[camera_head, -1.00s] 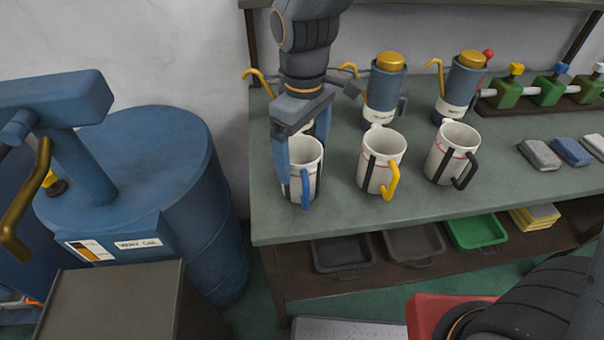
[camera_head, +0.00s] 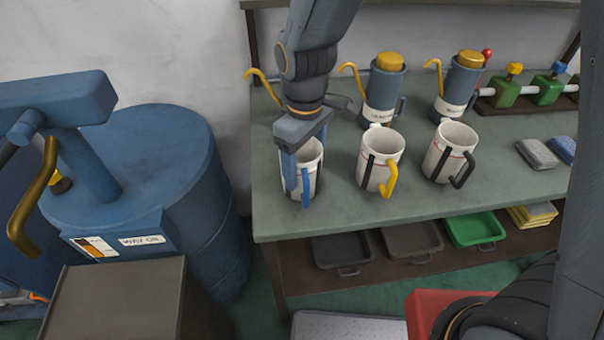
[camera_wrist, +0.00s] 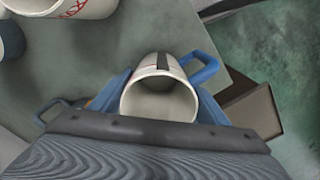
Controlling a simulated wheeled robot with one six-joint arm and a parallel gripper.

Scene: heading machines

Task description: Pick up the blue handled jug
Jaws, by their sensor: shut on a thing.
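The blue handled jug (camera_head: 311,172) is white with a dark stripe and a blue handle, and stands upright at the left front of the green-grey bench (camera_head: 330,218). My gripper (camera_head: 302,160) comes down over it from above and is shut on it. In the wrist view the jug (camera_wrist: 160,100) sits between the two blue fingers (camera_wrist: 160,94), with its open mouth toward the camera and its blue handle to the upper right. Part of the jug is hidden behind a finger in the head view. I cannot tell whether its base is off the bench.
A yellow handled jug (camera_head: 378,160) stands just right, then a black handled jug (camera_head: 447,152). Blue-grey pump cans (camera_head: 383,90) stand behind. A blue drum (camera_head: 130,180) is left of the bench. Trays (camera_head: 342,250) lie on the shelf below.

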